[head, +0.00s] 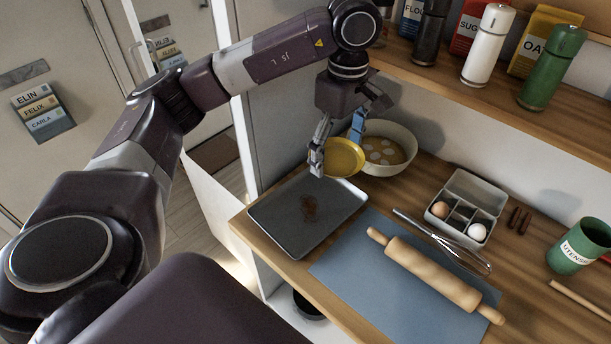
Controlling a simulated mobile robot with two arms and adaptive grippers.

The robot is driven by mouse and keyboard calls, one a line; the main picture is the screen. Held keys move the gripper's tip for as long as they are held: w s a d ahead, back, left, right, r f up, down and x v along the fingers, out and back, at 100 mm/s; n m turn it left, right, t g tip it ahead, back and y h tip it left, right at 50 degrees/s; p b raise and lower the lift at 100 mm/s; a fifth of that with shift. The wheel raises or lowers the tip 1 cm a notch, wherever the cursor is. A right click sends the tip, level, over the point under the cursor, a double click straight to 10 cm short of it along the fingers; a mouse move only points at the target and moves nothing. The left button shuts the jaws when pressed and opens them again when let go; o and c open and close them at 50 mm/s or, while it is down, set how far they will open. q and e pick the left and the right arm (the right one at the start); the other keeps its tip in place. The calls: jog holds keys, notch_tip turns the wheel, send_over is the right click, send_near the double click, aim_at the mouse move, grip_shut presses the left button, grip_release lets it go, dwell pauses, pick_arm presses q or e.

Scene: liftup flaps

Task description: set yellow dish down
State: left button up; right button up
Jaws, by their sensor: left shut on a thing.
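The yellow dish (344,158) is a small round dish and is tilted, with its inside facing me. My left gripper (334,150) is shut on the dish at its rim, with one finger at its left side and the other behind its upper edge. The dish is near the back of the wooden counter (424,177), in front of a large cream bowl (409,134) and partly overlapping it in the view. I cannot tell whether the dish touches the counter or the bowl. My right gripper is not in view.
A dark baking tray (284,207) lies left on the counter. A rolling pin (430,272) lies on a blue mat (345,272); a whisk (447,243) and an egg box (467,187) are beside it. A shelf (500,98) with jars and packets overhangs the back.

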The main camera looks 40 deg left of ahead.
pick_arm(q)
jog(key=w+a+r+n, duration=0.2)
jog(key=w+a+n, duration=0.2)
jog(key=n, duration=0.4)
jog(key=n+b, duration=0.1)
jog(key=b, duration=0.1)
send_over(324, 195)
notch_tip(324, 195, down, 9)
notch_tip(324, 195, down, 6)
jog(key=shift+a+p, duration=0.1)
jog(key=shift+p, duration=0.7)
notch_tip(324, 195, down, 4)
jog(key=shift+f+p, duration=0.25)
jog(key=shift+p, duration=0.2)
jog(key=shift+f, duration=0.2)
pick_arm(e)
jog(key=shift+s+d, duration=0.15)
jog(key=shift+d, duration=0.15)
pick_arm(q)
jog(key=shift+f, duration=0.1)
jog(key=o, duration=1.2)
